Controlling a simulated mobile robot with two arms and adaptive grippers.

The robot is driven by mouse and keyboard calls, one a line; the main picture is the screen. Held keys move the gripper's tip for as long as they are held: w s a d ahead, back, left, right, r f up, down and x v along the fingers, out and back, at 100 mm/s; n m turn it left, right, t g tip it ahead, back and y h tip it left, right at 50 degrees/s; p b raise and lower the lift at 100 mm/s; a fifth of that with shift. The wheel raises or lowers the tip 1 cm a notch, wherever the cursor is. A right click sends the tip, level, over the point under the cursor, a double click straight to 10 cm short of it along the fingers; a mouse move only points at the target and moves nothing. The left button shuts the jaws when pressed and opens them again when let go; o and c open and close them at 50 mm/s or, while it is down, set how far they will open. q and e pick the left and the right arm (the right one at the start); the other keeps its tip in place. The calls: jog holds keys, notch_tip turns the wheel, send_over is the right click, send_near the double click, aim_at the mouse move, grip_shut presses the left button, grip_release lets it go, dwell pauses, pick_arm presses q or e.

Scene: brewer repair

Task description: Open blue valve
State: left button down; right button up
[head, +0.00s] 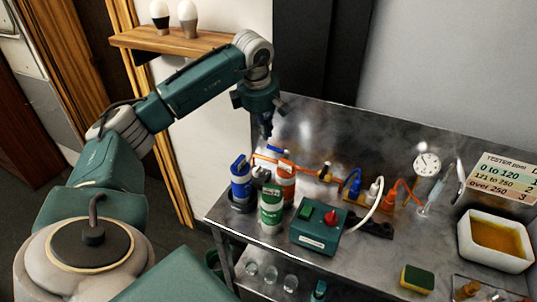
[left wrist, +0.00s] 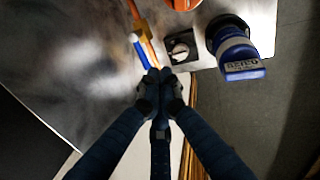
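The blue valve's lever (head: 278,150) lies on the orange hose line at the back of the steel bench, behind the bottles. In the left wrist view the blue-and-white lever (left wrist: 141,50) slants down from a brass body (left wrist: 141,28) beside the orange hose. My left gripper (head: 267,134) points down just above and left of the lever. In the left wrist view its fingertips (left wrist: 158,74) are together, right by the lever's lower end. I cannot tell whether they touch it. I see nothing held between them. My right gripper is not in view.
A blue bottle (head: 240,185), an orange bottle (head: 286,180) and a green-and-white bottle (head: 271,210) stand near the valve. A green box with a red switch (head: 330,217) and a gauge (head: 427,163) are to the right. A dark square knob unit (left wrist: 180,47) sits beside the lever.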

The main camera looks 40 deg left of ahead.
aim_at(277, 150)
pick_arm(q)
jog(key=w+a+f+m, duration=0.1)
jog(key=f+m, duration=0.4)
jog(key=m, duration=0.4)
jog(key=w+a+f+m, duration=0.1)
jog(key=w+f+m, duration=0.1)
jog(key=f+m, duration=0.3)
jog(key=m, duration=0.4)
jog(key=shift+w+m, duration=0.25)
jog(key=shift+m, duration=0.05)
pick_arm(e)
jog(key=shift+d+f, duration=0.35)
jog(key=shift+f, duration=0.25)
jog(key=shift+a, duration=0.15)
